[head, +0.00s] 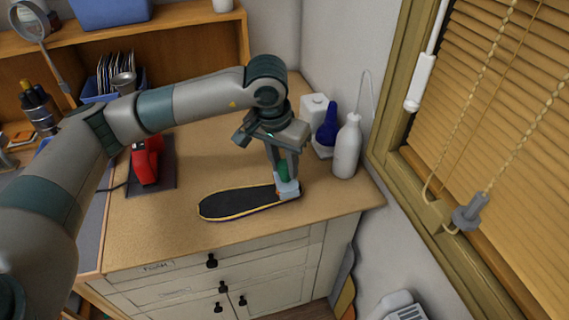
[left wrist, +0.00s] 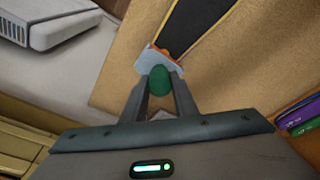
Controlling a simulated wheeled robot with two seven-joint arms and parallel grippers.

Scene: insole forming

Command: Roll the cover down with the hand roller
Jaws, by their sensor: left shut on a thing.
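A black insole (head: 240,202) with a yellow edge lies flat near the front of the wooden worktop; part of it shows in the left wrist view (left wrist: 194,25). My left gripper (head: 284,168) points down over the insole's right end. It is shut on the green handle of the hand roller (head: 288,189). The roller's pale blue head is at the insole's right end, but I cannot tell whether it presses on it. In the left wrist view the green handle (left wrist: 159,81) sits between the fingers. My right gripper is not in view.
A white bottle (head: 347,147) and a blue bottle (head: 328,125) stand behind and right of the gripper. A red device (head: 146,160) sits on a dark mat at the left. The worktop's front and right edges are close to the insole. A window with blinds (head: 490,110) is at the right.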

